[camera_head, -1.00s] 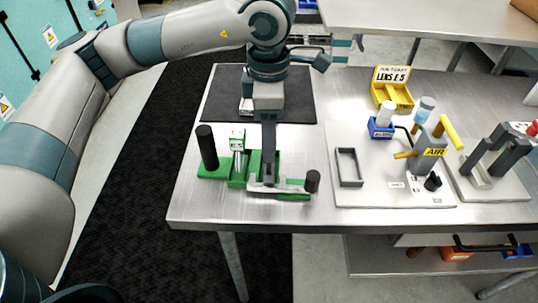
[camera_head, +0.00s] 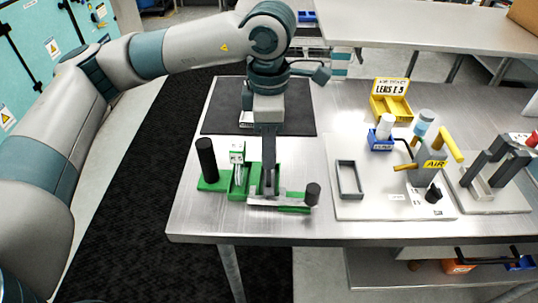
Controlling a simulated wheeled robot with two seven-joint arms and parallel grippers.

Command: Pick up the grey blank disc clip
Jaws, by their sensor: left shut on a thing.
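My left gripper (camera_head: 268,190) points straight down over the green fixture (camera_head: 211,185) at the left of the steel table. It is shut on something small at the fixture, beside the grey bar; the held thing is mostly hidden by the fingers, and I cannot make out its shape. I take it for the grey blank disc clip, but the view does not confirm this. The grey bar (camera_head: 290,199) lies across the right part of the fixture. My right gripper is not in view.
Black cylinders (camera_head: 207,159) (camera_head: 312,193) stand at both ends of the fixture. A white-and-green block (camera_head: 237,155) stands just left of my gripper. A grey open frame (camera_head: 349,179), blue bin (camera_head: 381,141) and yellow lens bin (camera_head: 391,101) are to the right. Bare table lies in front.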

